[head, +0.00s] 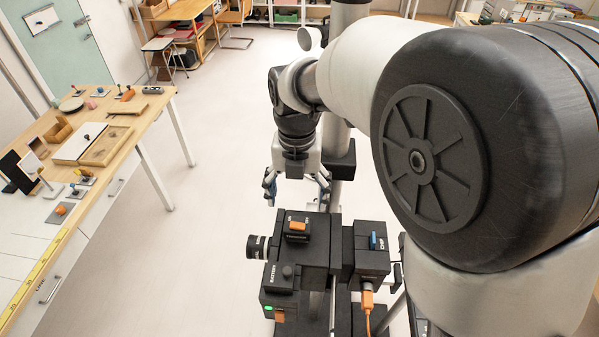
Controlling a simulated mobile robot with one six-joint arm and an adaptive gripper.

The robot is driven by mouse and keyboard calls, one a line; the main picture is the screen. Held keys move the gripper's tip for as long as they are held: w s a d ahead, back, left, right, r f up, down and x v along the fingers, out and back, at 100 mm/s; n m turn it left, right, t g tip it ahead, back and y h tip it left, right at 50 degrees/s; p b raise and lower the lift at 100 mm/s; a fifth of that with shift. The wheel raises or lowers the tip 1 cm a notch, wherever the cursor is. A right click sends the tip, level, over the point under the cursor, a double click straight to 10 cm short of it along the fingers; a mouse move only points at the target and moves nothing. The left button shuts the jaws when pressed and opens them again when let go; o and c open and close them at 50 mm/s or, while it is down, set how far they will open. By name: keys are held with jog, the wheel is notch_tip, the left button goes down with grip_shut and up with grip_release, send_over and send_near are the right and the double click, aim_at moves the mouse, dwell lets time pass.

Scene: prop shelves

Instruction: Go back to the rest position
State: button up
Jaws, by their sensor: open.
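My gripper (298,186) hangs at the end of my arm near the middle of the head view, pointing down. Its two fingers are spread apart and nothing shows between them. It is above the far edge of a black camera-like device (312,240) with a lens on its left side, orange and blue parts and a green light. I cannot tell the exact gap between the fingers and the device. My large arm joint fills the right side of the view and hides what lies behind it.
A wooden table (160,105) with trays, boards and small props stands at the left, with white drawers (75,235) and a yellow ruler strip along its front. Desks and a stool (160,47) are at the back. The floor (215,120) between table and arm is clear.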

jog(key=s+d+f+m+t+b, duration=0.2)
jog(key=s+d+f+m+b, duration=0.6)
jog(key=m+b, duration=0.5)
jog(key=s+d+f+m+t+b, duration=0.2)
jog(key=s+d+f+m+b, duration=0.7)
jog(key=m, duration=1.3)
jog(key=s+f+b, duration=0.1)
jog(key=s+b, duration=0.2)
jog(key=b, duration=0.1)
jog(key=shift+d+f+m+t, duration=0.2)
jog(key=shift+d+m+t, duration=0.1)
